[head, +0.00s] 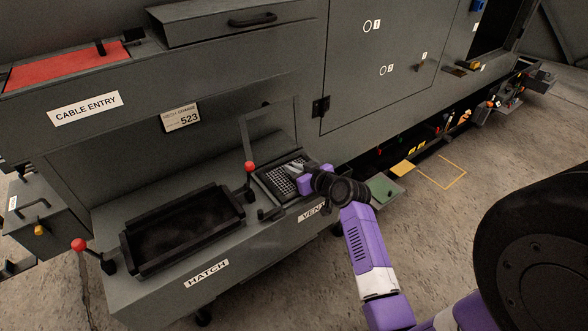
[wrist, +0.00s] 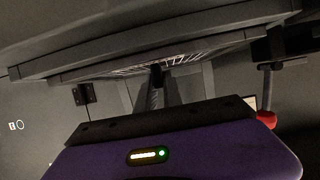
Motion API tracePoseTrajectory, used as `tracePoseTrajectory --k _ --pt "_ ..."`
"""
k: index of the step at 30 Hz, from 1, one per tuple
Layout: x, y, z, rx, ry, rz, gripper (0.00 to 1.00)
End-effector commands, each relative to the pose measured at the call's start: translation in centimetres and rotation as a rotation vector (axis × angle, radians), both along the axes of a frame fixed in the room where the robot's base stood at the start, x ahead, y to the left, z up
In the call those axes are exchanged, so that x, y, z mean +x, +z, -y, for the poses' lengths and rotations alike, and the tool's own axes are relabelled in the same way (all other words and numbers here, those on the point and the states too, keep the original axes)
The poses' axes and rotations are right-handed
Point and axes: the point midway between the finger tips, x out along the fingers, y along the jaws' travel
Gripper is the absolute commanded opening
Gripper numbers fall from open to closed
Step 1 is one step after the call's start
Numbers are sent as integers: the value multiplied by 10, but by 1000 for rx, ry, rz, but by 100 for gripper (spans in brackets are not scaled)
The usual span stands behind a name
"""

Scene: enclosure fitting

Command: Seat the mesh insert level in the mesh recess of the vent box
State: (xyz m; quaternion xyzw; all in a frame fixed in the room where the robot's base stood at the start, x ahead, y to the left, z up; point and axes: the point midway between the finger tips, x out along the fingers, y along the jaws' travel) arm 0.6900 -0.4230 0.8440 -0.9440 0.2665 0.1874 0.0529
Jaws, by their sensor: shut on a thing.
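The mesh insert (head: 282,184), a dark grid panel, is at the vent box (head: 313,214), the VENT-labelled right end of the grey bench in the head view. My purple gripper (head: 297,170) reaches in from the right and is shut on the insert near its right side. In the wrist view, the insert's pale mesh (wrist: 150,62) shows nearly edge-on beneath a dark frame, just beyond my gripper (wrist: 157,72). My gripper and wrist hide part of the insert and the box's right side. I cannot tell whether the insert is in the recess or above it, or whether it is level.
A red-knobbed lever (head: 249,168) stands left of the vent box; its knob also shows in the wrist view (wrist: 266,118). The black-rimmed hatch opening (head: 128,251) lies further left. A green tray (head: 383,189) is right of my wrist.

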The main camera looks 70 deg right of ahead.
Motion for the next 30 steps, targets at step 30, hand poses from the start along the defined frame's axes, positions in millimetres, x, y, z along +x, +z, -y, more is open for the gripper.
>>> tracePoseTrajectory --k 30 --pt "-3 -8 -2 0 0 0 36"
